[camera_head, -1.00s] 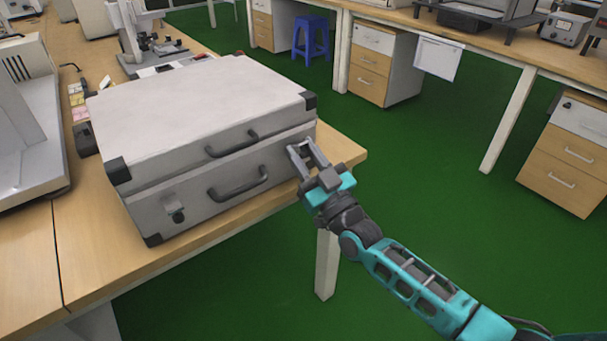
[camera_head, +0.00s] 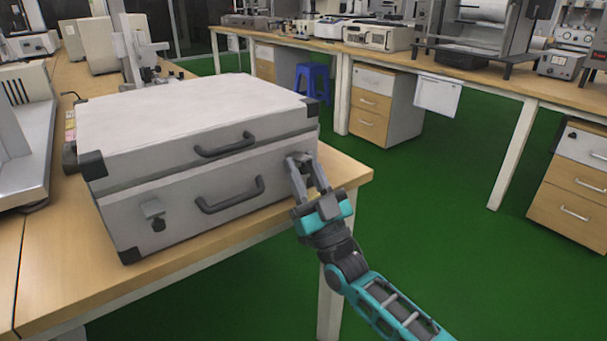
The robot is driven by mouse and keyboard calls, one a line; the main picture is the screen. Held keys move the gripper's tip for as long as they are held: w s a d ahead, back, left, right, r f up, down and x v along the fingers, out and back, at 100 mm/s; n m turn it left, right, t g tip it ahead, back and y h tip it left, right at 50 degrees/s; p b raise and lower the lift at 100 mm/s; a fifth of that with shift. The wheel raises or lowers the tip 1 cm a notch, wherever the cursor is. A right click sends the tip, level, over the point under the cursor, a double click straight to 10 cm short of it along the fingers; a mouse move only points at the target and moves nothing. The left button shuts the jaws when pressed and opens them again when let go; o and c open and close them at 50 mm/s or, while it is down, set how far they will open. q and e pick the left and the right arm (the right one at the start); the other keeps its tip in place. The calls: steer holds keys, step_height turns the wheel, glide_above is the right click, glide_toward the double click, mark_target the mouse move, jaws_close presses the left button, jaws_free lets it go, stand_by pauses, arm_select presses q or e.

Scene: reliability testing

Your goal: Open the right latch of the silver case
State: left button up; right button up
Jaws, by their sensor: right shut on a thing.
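The silver case (camera_head: 170,185) lies closed on the wooden table, with black corner caps and two dark handles on its front. Its left latch (camera_head: 154,214) shows on the front face at the left. My right gripper (camera_head: 299,164) is at the right end of the front face, where its fingers are shut on the right latch. The fingers hide most of that latch, so its exact position cannot be told. My left gripper is not in view.
The table edge (camera_head: 200,262) runs just in front of the case. A white instrument (camera_head: 35,140) stands close to its left. Green floor lies open to the right, with a blue stool (camera_head: 312,80) and drawer units (camera_head: 385,105) beyond.

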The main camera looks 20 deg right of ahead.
steer(key=shift+d, duration=0.1)
steer(key=o, duration=0.8)
steer(key=p+v, duration=0.1)
steer(key=v, duration=1.2)
